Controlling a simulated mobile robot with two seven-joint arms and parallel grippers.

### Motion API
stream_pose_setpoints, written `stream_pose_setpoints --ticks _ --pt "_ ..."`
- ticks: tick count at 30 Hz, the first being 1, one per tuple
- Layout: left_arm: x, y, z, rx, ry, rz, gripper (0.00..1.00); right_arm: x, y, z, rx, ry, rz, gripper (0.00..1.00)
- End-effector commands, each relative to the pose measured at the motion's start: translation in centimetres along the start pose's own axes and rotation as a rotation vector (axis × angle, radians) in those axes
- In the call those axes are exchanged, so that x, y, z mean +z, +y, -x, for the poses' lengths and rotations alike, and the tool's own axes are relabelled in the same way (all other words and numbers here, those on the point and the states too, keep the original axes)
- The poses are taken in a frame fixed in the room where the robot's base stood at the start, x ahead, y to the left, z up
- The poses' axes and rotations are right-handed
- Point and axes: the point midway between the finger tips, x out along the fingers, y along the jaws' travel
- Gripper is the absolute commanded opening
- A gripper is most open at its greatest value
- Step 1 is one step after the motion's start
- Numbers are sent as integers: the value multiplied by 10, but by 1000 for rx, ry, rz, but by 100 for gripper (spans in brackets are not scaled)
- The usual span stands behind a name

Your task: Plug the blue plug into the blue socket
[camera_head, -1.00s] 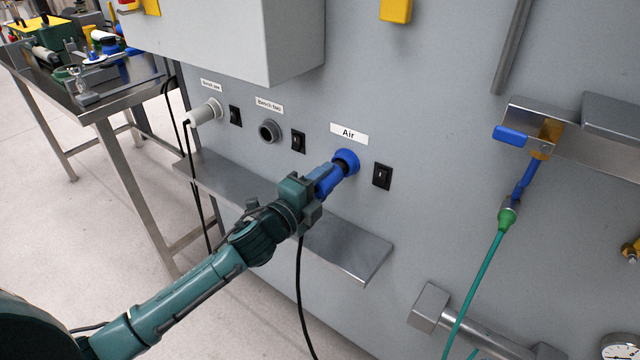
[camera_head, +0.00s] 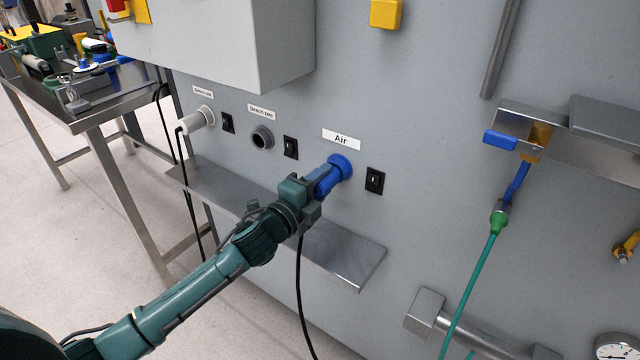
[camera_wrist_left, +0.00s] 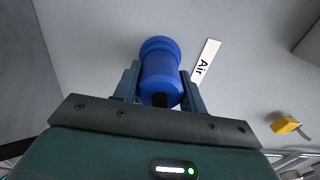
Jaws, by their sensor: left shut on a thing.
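The blue socket (camera_head: 343,163) is on the grey wall panel under the "Air" label (camera_head: 341,139). My left gripper (camera_head: 314,188) is shut on the blue plug (camera_head: 327,180). The plug meets the socket in line, and no dark gap shows between them. In the left wrist view the blue plug (camera_wrist_left: 160,82) lies between my left gripper's fingers (camera_wrist_left: 160,92), with the blue socket rim (camera_wrist_left: 160,44) directly beyond it. A black cable hangs below the gripper. The plug's prongs are hidden. My right gripper is not in view.
A black switch (camera_head: 375,181) is right of the socket. An empty grey socket (camera_head: 262,138) and a white plug (camera_head: 198,120) in its socket are to the left. A metal shelf (camera_head: 330,252) juts out below. A green hose (camera_head: 474,268) hangs at right.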

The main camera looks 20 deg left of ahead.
Motion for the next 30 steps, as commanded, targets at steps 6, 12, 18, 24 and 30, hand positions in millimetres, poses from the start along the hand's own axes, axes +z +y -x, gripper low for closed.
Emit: stream_pose_setpoints --ticks 6,12,18,24,30 --pt "0 -1 0 -2 1 0 14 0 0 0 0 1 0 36" --pt "0 -1 0 -2 1 0 52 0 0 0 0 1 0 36" --pt "0 -1 0 -1 0 0 67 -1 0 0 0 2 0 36" --pt "0 0 0 1 0 0 72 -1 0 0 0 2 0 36" --pt "0 0 0 1 0 0 78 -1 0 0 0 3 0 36"
